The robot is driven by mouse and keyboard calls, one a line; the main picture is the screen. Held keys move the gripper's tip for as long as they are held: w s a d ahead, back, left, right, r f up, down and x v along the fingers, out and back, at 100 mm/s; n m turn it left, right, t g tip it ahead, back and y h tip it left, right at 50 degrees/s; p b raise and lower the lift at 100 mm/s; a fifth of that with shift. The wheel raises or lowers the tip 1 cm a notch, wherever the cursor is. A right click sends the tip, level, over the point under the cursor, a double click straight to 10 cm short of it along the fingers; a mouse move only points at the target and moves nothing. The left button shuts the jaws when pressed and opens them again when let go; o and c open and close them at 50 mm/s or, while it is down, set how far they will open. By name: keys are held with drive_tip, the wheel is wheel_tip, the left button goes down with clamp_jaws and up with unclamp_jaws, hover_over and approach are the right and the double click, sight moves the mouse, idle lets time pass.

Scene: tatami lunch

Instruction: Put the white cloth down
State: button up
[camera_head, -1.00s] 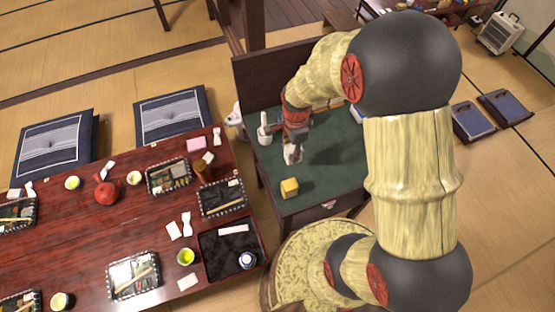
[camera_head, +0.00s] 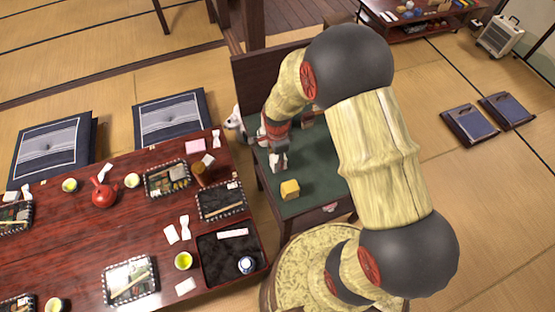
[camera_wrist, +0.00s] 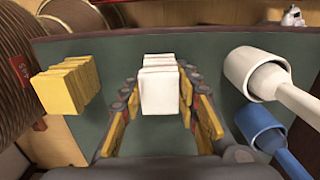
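The white cloth (camera_wrist: 160,85) is a small folded block between the fingertips of my gripper (camera_wrist: 160,100) in the wrist view. The fingers lie along both its sides and appear shut on it. In the head view the white cloth (camera_head: 278,163) shows just below my gripper (camera_head: 277,152), over the left part of the green-topped desk (camera_head: 312,173). I cannot tell whether its underside touches the desk. A folded yellow cloth (camera_head: 290,189) lies on the desk nearer the front; it shows left of my gripper in the wrist view (camera_wrist: 65,85).
A white cup-shaped thing with a handle (camera_wrist: 258,72) and a blue one (camera_wrist: 262,128) are right of my gripper in the wrist view. A low dining table (camera_head: 75,240) with trays and cups stands left of the desk. The desk has a raised back panel (camera_head: 255,75).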

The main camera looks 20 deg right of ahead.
drive_tip(key=o, duration=0.5)
drive_tip(key=shift+c, duration=0.2)
